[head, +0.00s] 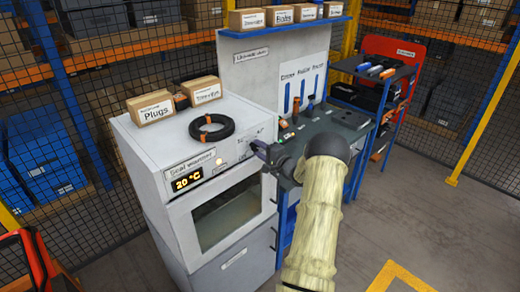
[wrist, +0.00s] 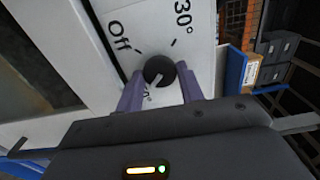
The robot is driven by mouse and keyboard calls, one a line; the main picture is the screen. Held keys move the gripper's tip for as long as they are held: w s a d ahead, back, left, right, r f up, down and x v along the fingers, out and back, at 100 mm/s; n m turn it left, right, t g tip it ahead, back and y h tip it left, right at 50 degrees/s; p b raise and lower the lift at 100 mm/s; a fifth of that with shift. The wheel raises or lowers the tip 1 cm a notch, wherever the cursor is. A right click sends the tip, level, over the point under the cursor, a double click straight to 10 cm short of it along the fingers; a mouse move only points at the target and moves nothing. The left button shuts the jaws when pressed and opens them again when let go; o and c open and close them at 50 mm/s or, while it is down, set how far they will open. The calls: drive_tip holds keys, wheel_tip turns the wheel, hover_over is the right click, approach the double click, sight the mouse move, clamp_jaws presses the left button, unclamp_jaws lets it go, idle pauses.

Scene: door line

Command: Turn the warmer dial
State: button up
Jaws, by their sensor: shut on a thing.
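The seal warmer (head: 150,150) is a white cabinet with a glass door. Its display (head: 187,179) reads 20 °C. The dark round warmer dial (wrist: 159,70) shows in the wrist view, with a short pale pointer line on it. "Off" is printed to its left and "30°" above right; another mark below is mostly hidden. My gripper (head: 257,147) reaches the warmer's front panel near its right end. In the wrist view its two purple fingers lie on either side of the dial, shut on it. In the head view my gripper hides the dial.
A black coil (head: 208,128) and boxes labelled Plugs (head: 151,108) and Sleeves (head: 201,91) sit on the warmer. A workbench (head: 325,125) with tools stands right of it. Open floor (head: 425,215) lies at the right.

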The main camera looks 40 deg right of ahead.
drive_tip(key=shift+s+f, duration=0.1)
drive_tip(key=shift+f, duration=0.2)
drive_tip(key=o, duration=0.9)
drive_tip(key=shift+o, duration=0.3)
drive_tip(key=shift+r, duration=0.15)
drive_tip(key=s+d+b, duration=0.1)
drive_tip(key=s+b, duration=0.5)
drive_tip(key=s, duration=1.1)
drive_tip(key=shift+s+d+b, duration=0.15)
drive_tip(key=shift+b, duration=0.15)
